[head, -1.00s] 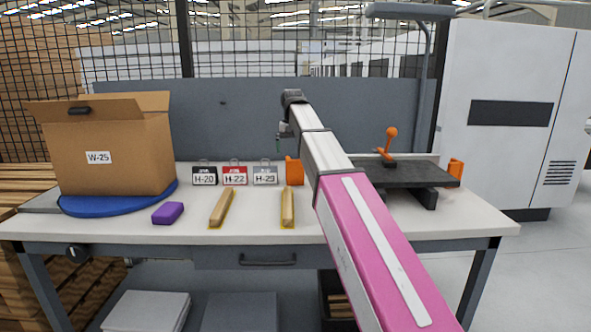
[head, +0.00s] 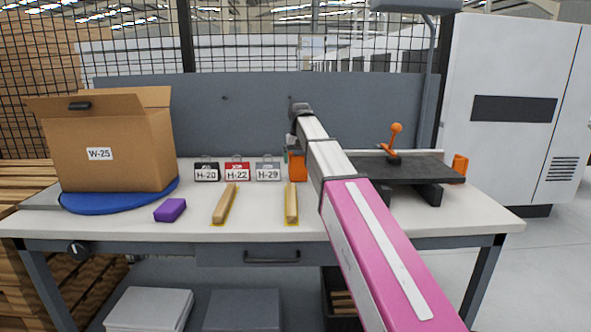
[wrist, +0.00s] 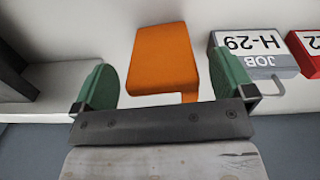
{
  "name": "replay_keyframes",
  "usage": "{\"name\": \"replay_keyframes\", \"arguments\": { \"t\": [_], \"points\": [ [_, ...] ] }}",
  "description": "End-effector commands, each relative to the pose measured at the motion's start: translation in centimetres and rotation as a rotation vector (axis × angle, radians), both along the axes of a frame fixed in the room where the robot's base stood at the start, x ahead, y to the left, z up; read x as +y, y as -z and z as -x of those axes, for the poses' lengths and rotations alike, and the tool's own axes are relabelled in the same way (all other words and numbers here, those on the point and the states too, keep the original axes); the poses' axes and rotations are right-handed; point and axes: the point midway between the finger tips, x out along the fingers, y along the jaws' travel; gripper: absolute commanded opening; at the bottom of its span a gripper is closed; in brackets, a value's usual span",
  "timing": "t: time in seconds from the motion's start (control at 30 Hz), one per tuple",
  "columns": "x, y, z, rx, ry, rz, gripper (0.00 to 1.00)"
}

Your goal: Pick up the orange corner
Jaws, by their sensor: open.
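The orange corner (head: 298,168) stands on the workbench toward the back, just right of the grey H-29 tag and partly hidden by my arm in the head view. In the wrist view the orange corner (wrist: 163,60) shows as a smooth block between and beyond the two green fingertips. My gripper (wrist: 178,88) is open, with one finger on each side of the corner in the picture. I cannot tell how far the fingers reach down around it. In the head view my gripper is mostly hidden behind my arm, with a bit of green finger beside the corner.
The H-29 tag (wrist: 262,52) is close to one finger. H-22 (head: 237,170) and H-20 (head: 207,171) tags stand left of it. A dark fixture (head: 400,169) with an orange lever is on the right. Two wooden strips (head: 291,203), a purple block (head: 170,210) and a carton (head: 110,150) are on the bench.

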Motion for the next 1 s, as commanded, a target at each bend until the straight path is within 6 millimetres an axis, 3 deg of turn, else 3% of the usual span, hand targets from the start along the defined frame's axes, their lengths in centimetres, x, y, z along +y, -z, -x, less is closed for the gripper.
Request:
{"name": "replay_keyframes", "arguments": {
  "t": [0.1,0.37,0.5,0.53,0.87,1.0],
  "points": [
    [0.0,1.6,0.1,0.002,0.0,0.0,1.0],
    [0.0,1.9,0.0,0.0,0.0,0.0,1.0],
    [0.0,1.9,0.0,0.0,0.0,0.0,0.58],
    [0.0,1.9,0.0,0.0,0.0,0.0,0.52],
    [0.0,1.6,0.0,0.0,0.0,0.0,0.52],
    [0.0,0.3,-0.1,-0.002,0.0,0.0,0.52]
  ]
}}
